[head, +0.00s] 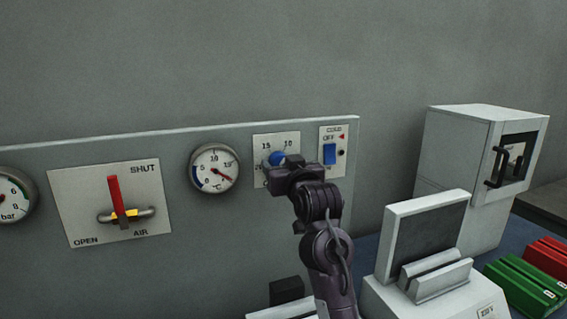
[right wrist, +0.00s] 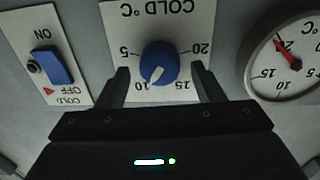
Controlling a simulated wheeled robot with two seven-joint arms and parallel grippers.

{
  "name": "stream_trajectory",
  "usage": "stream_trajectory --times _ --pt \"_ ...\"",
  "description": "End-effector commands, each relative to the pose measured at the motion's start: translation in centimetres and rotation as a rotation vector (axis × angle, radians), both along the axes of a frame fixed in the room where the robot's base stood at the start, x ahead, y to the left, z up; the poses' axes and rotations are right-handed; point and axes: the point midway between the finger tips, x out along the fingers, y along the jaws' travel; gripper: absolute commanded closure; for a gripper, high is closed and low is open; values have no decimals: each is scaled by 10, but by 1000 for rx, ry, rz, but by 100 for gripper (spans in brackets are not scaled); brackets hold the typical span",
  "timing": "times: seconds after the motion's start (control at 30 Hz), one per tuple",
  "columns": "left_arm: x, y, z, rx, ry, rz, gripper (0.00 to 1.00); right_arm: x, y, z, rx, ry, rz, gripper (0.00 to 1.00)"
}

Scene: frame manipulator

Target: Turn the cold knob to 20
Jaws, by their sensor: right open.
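The blue cold knob (right wrist: 159,63) sits on a white plate marked COLD °C (right wrist: 185,18) with 5, 10, 15 and 20. The right wrist view shows it upside down. The knob's white pointer points at about 10. My right gripper (right wrist: 160,72) is open, with one finger on each side of the knob and a visible gap to it. In the head view the knob (head: 277,158) is partly hidden behind my right gripper (head: 289,166), which also covers part of the scale. My left gripper is not in view.
A round °C gauge (head: 214,168) is left of the knob, its red needle pointing lower right. A blue COLD rocker switch (head: 329,154) is close on the right. A red AIR lever (head: 116,198) is farther left. A white cabinet (head: 466,160) and tilted screen (head: 424,235) stand at right.

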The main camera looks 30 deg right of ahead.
Motion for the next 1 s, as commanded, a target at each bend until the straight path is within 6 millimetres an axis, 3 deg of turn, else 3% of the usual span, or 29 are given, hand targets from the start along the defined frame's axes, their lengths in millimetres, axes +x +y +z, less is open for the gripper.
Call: stream_trajectory --times 0.1,0.43,0.77,1.0 --pt "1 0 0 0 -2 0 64 0 0 0 0 0 0 40" --pt "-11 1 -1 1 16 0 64 0 0 0 0 0 0 83" --pt "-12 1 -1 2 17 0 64 -1 0 0 -47 13 -1 83" --pt "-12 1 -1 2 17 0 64 0 0 -1 -192 48 -1 83"
